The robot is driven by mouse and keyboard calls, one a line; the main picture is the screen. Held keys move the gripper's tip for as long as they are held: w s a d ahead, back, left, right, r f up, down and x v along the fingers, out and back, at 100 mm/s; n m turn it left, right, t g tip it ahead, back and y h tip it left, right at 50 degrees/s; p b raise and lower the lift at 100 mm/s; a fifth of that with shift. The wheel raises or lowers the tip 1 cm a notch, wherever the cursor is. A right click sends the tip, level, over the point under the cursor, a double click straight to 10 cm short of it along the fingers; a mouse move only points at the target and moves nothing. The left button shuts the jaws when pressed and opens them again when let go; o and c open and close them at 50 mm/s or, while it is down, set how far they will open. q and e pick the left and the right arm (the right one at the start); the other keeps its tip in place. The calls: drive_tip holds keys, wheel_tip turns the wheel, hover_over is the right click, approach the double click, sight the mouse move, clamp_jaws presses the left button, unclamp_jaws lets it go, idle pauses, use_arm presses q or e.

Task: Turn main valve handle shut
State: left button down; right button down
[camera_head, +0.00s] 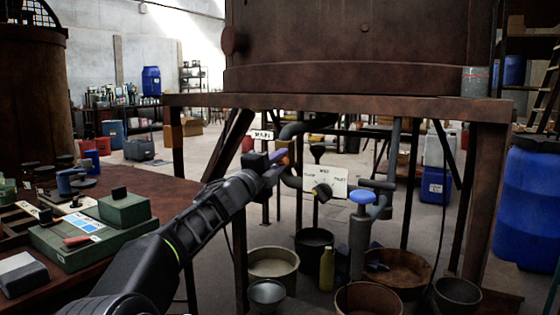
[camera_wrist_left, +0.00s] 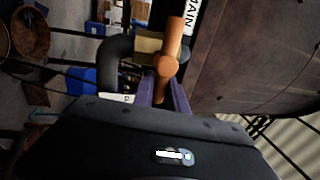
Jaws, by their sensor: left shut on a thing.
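The main valve handle is an orange bar, seen in the left wrist view (camera_wrist_left: 168,66) against a brass-coloured valve body (camera_wrist_left: 148,46) on a dark bent pipe. A white "MAIN" label (camera_wrist_left: 191,16) is beside it. In the head view the handle (camera_head: 284,158) is a small orange patch under the vat, below the MAIN sign (camera_head: 262,134). My left gripper (camera_head: 276,169) reaches it from the left. Its purple fingers (camera_wrist_left: 166,92) are on both sides of the handle's near end, shut on it. The fingers partly hide the handle. My right gripper is not in view.
The rusty vat stands on a steel frame (camera_head: 330,104) above the pipes. A blue-knobbed valve (camera_head: 362,197) and a white board (camera_head: 325,183) are to the right. Several buckets (camera_head: 272,263) and a yellowish bottle (camera_head: 327,268) crowd the floor below. A workbench with a green box (camera_head: 92,240) is at left.

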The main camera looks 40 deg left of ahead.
use_arm(q)
drive_tip(key=shift+f, duration=0.1)
drive_tip(key=c, duration=1.4)
unclamp_jaws()
drive_tip(key=shift+o, duration=0.2)
drive_tip(key=v, duration=0.7)
drive_tip(key=shift+s, duration=0.4)
drive_tip(key=shift+f, duration=0.1)
